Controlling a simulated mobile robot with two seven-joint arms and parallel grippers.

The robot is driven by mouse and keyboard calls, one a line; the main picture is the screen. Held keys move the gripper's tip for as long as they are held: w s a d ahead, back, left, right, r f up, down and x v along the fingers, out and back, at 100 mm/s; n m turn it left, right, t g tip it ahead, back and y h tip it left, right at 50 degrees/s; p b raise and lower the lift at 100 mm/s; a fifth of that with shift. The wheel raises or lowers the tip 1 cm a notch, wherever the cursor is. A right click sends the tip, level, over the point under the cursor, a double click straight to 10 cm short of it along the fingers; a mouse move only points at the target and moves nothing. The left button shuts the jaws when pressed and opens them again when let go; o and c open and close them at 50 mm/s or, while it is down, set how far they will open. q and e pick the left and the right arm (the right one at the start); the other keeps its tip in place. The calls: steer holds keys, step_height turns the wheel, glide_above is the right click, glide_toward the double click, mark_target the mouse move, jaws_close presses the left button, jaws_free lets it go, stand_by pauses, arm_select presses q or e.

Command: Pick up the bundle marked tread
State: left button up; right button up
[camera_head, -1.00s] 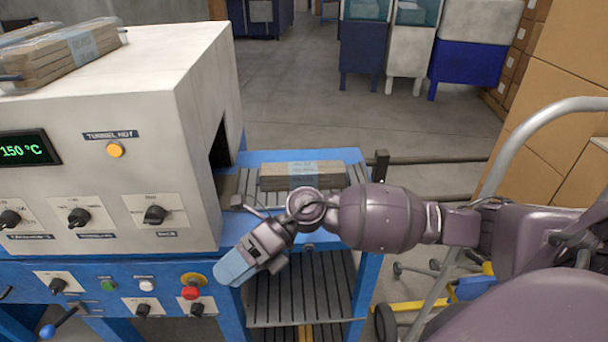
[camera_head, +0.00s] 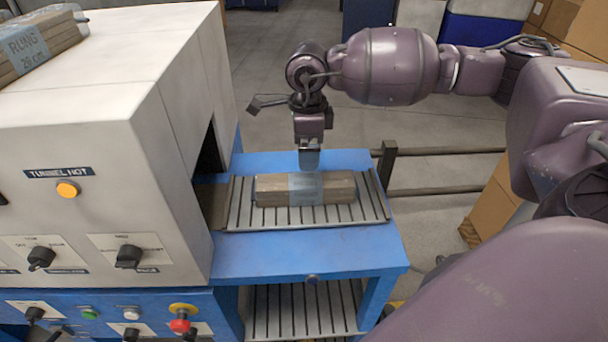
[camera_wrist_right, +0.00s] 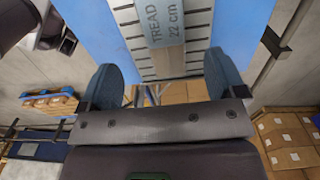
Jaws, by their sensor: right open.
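The bundle of wooden pieces (camera_head: 335,187) lies flat on the slatted outfeed of the blue machine in the head view. A grey-blue band (camera_head: 306,188) wraps its middle. In the right wrist view the band's label (camera_wrist_right: 165,24) reads "TREAD 22 cm". My right gripper (camera_head: 309,160) points down just above and behind the bundle in the head view. In the wrist view its two blue-grey fingers (camera_wrist_right: 164,78) are apart with nothing held between them, and the bundle lies beyond them. My left gripper is out of view.
The tunnel machine (camera_head: 150,110) stands left of the bundle, its dark opening facing the outfeed (camera_head: 240,216). Another bundle marked "RUNG 29 cm" (camera_head: 35,50) lies on top of it. Dark rails (camera_head: 440,190) run to the right. Cardboard boxes (camera_head: 490,205) stand at the right.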

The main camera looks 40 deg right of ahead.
steer(key=shift+w+d, duration=0.1)
steer(key=shift+f, duration=0.2)
glide_above(305, 180)
steer(key=f, duration=0.4)
steer(key=shift+s+f, duration=0.2)
steer(key=shift+s, duration=0.1)
steer(key=shift+w+f, duration=0.1)
steer(key=shift+f, duration=0.65)
step_height(305, 180, down, 4)
steer(key=shift+w+f, duration=0.15)
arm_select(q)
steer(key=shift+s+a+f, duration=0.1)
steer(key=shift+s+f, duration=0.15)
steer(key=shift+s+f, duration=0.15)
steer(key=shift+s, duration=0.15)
arm_select(e)
steer(key=c, duration=1.3)
